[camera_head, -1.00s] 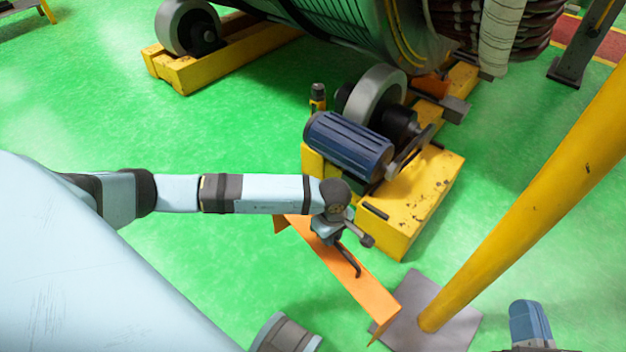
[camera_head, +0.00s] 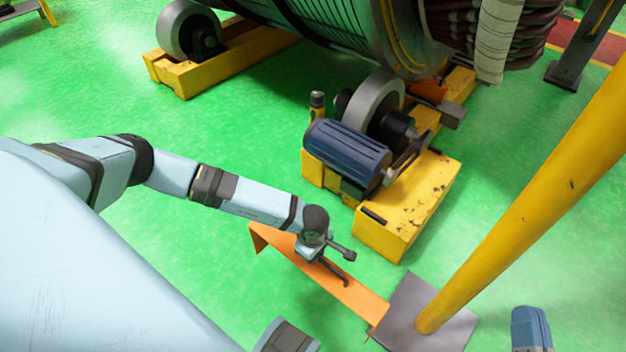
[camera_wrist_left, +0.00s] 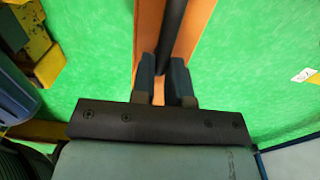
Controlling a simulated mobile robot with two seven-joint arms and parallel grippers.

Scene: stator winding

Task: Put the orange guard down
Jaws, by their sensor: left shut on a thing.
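The orange guard (camera_head: 359,297) is a long bent strip with a dark handle bar, lying diagonally in the lower middle of the head view. It also shows in the left wrist view (camera_wrist_left: 148,30). My left gripper (camera_head: 322,262) is over the guard's middle. In the left wrist view, its two fingers (camera_wrist_left: 165,82) are closed around the dark handle bar. I cannot tell whether the guard touches the floor. A blue part at the bottom right edge looks like my right arm. I cannot make out the right gripper's jaws.
A yellow roller stand (camera_head: 408,212) with a blue motor (camera_head: 347,152) stands just beyond the guard. A yellow post (camera_head: 500,210) rises from a grey base plate (camera_head: 405,315) close to the guard's right end. Green floor (camera_head: 240,135) is clear on the left.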

